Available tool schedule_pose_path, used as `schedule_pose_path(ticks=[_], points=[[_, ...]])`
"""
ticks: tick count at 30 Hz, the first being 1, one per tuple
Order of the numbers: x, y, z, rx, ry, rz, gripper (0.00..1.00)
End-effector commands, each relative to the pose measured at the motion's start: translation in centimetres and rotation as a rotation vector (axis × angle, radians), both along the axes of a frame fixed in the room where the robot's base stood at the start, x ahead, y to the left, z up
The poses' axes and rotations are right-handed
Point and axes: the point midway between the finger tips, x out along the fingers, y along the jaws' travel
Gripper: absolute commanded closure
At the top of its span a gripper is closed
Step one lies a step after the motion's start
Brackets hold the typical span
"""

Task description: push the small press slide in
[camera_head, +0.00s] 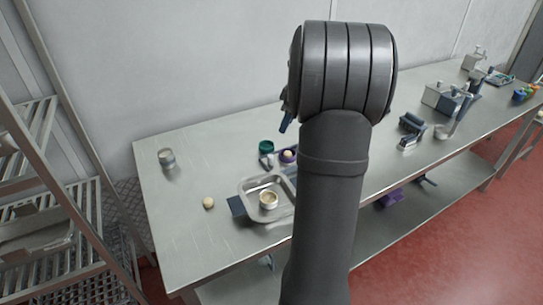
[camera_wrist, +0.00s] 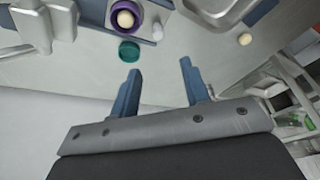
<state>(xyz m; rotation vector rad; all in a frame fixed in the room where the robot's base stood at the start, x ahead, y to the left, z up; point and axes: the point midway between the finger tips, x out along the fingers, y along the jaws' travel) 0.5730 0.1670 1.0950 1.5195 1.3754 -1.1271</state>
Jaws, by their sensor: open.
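In the wrist view my gripper (camera_wrist: 159,69) is open and empty, its two blue fingers wide apart above the table. A purple ring holding a cream ball (camera_wrist: 125,19) sits on a blue-grey base (camera_wrist: 145,30), beyond the left finger; a small pale knob (camera_wrist: 157,32) is beside it. This may be the small press, but I cannot tell which part is its slide. In the head view the purple ring (camera_head: 287,156) shows beside my arm, which hides what lies behind it. One blue finger of my gripper (camera_head: 286,122) shows there.
A teal cup (camera_wrist: 129,51) stands close to the left fingertip. A grey metal device (camera_wrist: 30,27) is at the left. A metal tray (camera_head: 246,188) holds a round tin (camera_head: 268,199). A pale ball (camera_head: 208,202) and a jar (camera_head: 167,158) stand on the table, with bare room between.

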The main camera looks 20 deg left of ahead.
Motion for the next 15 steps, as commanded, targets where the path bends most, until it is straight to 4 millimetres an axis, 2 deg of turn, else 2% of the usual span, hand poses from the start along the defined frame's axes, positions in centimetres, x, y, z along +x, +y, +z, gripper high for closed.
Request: schedule_pose_path(ticks=[4,8,11,15], points=[[0.8,-0.9,-0.2,0.067,-0.011,0.08,0.58],[1.0,-0.9,-0.4,0.087,-0.017,0.108,0.58],[1.0,-0.5,-1.3,0.088,-0.015,0.111,0.58],[0.9,0.4,-3.5,0.086,-0.014,0.11,0.58]])
